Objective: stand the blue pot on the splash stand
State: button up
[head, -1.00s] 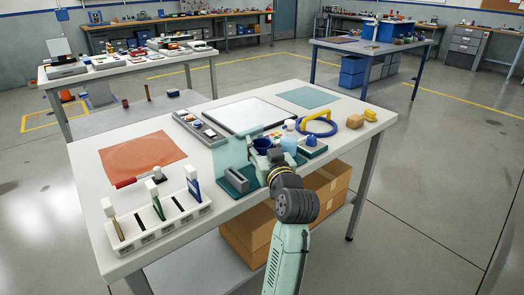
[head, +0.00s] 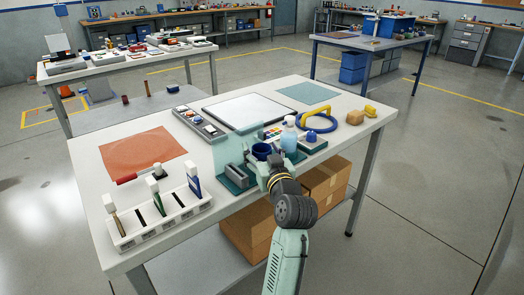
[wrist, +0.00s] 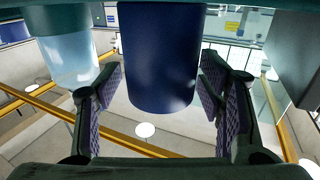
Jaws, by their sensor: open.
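The dark blue pot (head: 262,150) is upright near the table's front edge, behind my gripper. In the wrist view it (wrist: 162,60) is between the two spread fingers, with gaps at both sides. My gripper (head: 268,168) is open; it also shows in the wrist view (wrist: 163,110). What looks like the splash stand, a pale green upright panel (head: 226,152) with a dark green base (head: 228,184), is just left of the pot. The pot's underside is hidden, so I cannot tell what it rests on.
A clear light-blue bottle (head: 289,138) is close to the pot's right; the wrist view shows it too (wrist: 68,55). A grey block (head: 237,175) sits on the green base. A white rack (head: 155,218) is at front left.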

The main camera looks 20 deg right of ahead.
jog(key=shift+r, duration=0.3)
jog(key=s+b, duration=0.2)
jog(key=s, duration=1)
jog(key=shift+a+b, duration=0.3)
jog(key=shift+b, duration=0.05)
jog(key=shift+f, duration=0.1)
